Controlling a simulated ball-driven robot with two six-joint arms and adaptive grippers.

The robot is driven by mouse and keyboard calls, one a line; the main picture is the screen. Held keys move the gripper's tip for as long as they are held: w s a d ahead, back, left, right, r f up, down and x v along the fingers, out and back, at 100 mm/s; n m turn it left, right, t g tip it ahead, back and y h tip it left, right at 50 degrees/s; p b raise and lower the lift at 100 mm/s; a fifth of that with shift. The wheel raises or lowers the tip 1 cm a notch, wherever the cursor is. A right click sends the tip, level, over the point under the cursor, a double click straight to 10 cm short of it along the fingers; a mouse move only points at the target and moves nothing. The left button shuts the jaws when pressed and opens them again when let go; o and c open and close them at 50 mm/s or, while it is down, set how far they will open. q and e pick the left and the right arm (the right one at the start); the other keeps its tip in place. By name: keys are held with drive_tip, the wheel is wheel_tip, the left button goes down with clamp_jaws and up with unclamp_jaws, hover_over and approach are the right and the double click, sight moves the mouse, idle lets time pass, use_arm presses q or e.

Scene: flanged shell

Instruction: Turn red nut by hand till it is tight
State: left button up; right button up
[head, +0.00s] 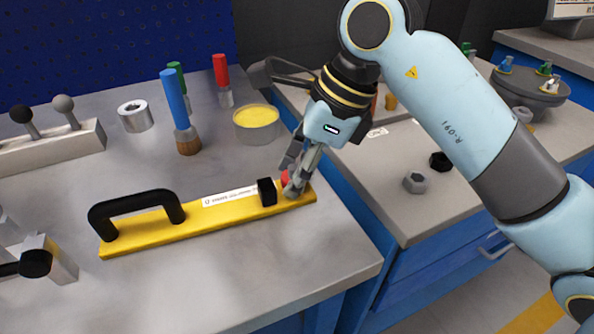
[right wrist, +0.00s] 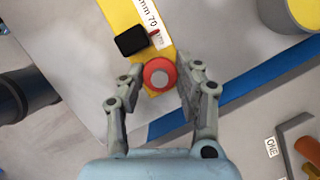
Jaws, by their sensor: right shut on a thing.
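The red nut (right wrist: 160,74) sits at the end of a yellow bar, next to a black block, in the right wrist view. In the head view only a sliver of the red nut (head: 286,178) shows beside my fingers. My right gripper (head: 292,190) reaches down over the bar's right end. Its fingers (right wrist: 158,82) stand on either side of the nut in the right wrist view, shut on it. The yellow bar (head: 225,212) lies on the grey bench and has a black handle (head: 135,208). My left gripper is not seen.
A yellow-topped round tin (head: 257,123), a metal ring (head: 135,116) and blue, green and red-handled tools (head: 175,100) stand behind the bar. Grey and black hex nuts (head: 415,182) lie on the right-hand bench.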

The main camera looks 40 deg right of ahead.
drive_tip(key=shift+a+m, duration=0.1)
drive_tip(key=shift+m, duration=0.6)
idle(0.9)
drive_tip(key=o, duration=1.2)
drive_tip(key=shift+c, duration=0.2)
drive_tip(key=shift+r, duration=0.1)
drive_tip(key=v, duration=1.1)
drive_tip(key=shift+s+r, duration=0.35)
